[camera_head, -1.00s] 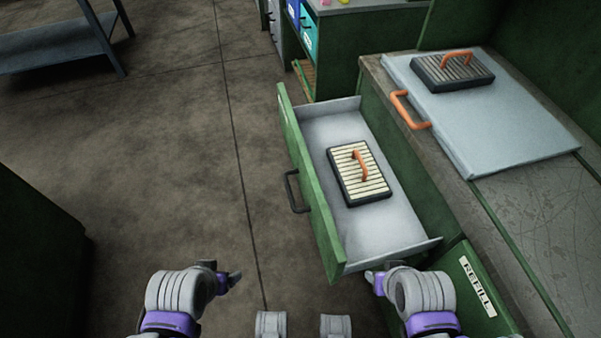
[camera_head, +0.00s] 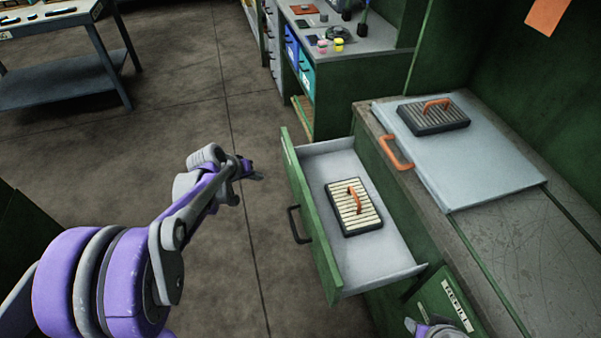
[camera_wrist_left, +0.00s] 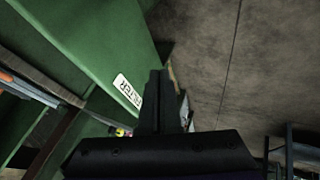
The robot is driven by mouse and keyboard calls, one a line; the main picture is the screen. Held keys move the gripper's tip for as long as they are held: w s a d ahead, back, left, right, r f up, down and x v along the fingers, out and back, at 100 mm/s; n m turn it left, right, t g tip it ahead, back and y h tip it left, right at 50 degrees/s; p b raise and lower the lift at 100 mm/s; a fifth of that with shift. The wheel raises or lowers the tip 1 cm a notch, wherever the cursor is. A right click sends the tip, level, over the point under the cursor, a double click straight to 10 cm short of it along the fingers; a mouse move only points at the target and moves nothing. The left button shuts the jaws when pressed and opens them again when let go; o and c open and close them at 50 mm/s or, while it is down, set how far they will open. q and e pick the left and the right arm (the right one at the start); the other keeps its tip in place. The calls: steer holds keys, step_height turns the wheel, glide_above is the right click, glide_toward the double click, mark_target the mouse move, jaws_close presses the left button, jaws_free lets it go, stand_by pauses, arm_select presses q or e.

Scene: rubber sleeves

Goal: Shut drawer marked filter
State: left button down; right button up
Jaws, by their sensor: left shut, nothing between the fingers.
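The green drawer (camera_head: 316,225) stands pulled out from the cabinet, with a dark handle (camera_head: 298,224) on its front. A ribbed cream filter block (camera_head: 352,214) with an orange handle lies inside it. In the left wrist view the drawer front (camera_wrist_left: 95,45) carries a white label reading FILTER (camera_wrist_left: 127,90). My left gripper (camera_head: 258,175) is shut and empty, over the floor to the left of the drawer front and apart from it in the head view. Part of my right arm (camera_head: 435,328) shows at the bottom edge near the REFILL label; its fingers cannot be made out.
A grey lid (camera_head: 500,180) with an orange handle (camera_head: 396,152) lies on the worktop, bearing a dark ribbed block (camera_head: 434,118). A bench (camera_head: 345,40) with blue and teal drawers stands behind. The floor left of the drawer is clear.

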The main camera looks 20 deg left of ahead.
arm_select(q)
steer(key=b, duration=0.1)
glide_toward(290, 178)
steer(key=shift+x, duration=2.45)
steer(key=shift+a, duration=0.1)
steer(key=w+d, duration=0.4)
steer(key=d, duration=0.3)
steer(key=w+d+b, duration=0.1)
steer(key=w+d, duration=0.4)
steer(key=d, duration=0.2)
steer(key=w+d, duration=0.5)
steer(key=d, duration=0.2)
steer(key=shift+d, duration=0.1)
steer(key=shift+w+d, duration=0.2)
steer(key=shift+d, duration=0.15)
steer(key=shift+d+r, duration=0.1)
